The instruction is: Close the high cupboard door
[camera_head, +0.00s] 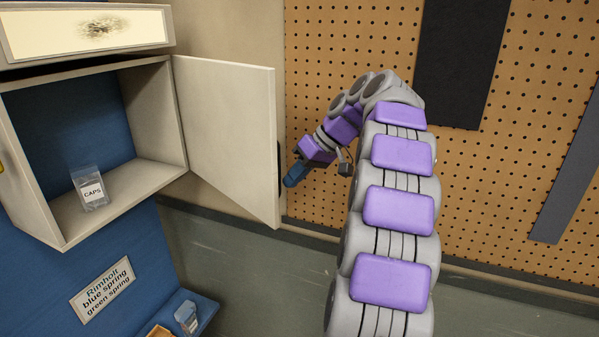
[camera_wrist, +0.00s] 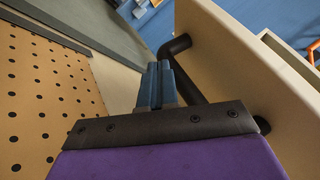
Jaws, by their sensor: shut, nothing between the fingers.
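The high cupboard (camera_head: 147,120) is at the left of the head view with its cream door (camera_head: 228,132) swung open to the right. Inside stands a clear bag labelled CAPS (camera_head: 90,188). My gripper (camera_head: 290,181) is shut and empty, just right of the door's free edge. In the wrist view the blue fingertips (camera_wrist: 155,70) are together beside the dark bar handle (camera_wrist: 185,66) on the door's face (camera_wrist: 235,62). I cannot tell whether they touch the handle. The handle's far end is partly hidden behind the gripper.
A pegboard wall (camera_head: 340,50) with dark panels stands behind my arm. Below the cupboard are a blue panel with a label (camera_head: 102,290) and a small ledge holding another clear bag (camera_head: 187,317). The cupboard opening is clear of the door.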

